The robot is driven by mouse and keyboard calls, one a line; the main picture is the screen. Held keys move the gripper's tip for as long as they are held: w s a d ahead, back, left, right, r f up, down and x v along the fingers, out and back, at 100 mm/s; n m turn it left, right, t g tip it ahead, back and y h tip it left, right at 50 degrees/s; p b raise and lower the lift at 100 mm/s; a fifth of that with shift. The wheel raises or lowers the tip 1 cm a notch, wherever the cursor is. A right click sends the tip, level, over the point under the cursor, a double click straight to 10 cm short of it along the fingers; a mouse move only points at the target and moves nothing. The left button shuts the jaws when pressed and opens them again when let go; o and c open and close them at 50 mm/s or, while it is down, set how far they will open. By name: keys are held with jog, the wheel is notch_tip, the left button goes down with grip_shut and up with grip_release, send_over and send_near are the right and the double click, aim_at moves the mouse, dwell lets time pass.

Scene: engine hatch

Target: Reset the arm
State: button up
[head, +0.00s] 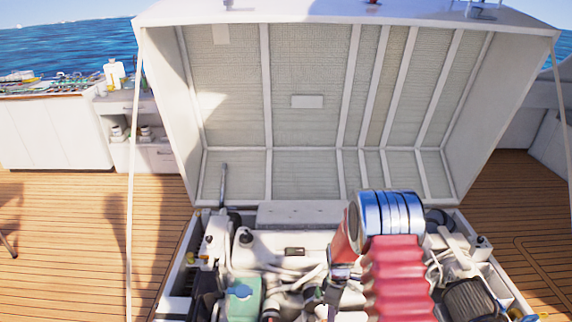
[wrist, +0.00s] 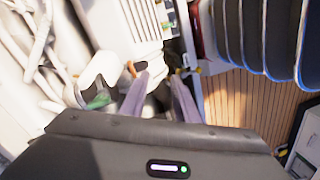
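My gripper (wrist: 162,78) shows in the wrist view, with two purple-grey fingers apart and a gap between their tips. I see nothing held between them. The fingers point into the engine bay, over pale machinery with a small orange ring near the left fingertip; whether they touch anything I cannot tell. In the head view my red arm with its blue and silver rings stands in front of the right half of the engine bay. My gripper cannot be made out there.
The white hatch lid (head: 307,130) stands open behind the engine bay (head: 290,245), which is crowded with pipes, hoses and a green box (head: 243,298). A cord (head: 131,200) runs down at the left.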

jog(key=s+r+m+t, duration=0.2)
jog(key=s+r+m, duration=0.2)
jog(key=s+r, duration=0.4)
jog(key=s+r+m+t, duration=0.2)
jog(key=s+r, duration=0.7)
jog(key=r, duration=1.3)
jog(key=s+r+m+t, duration=0.3)
jog(key=s+r+m, duration=0.4)
jog(key=r, duration=0.8)
jog(key=shift+s+r, duration=0.25)
jog(key=shift+s, duration=0.6)
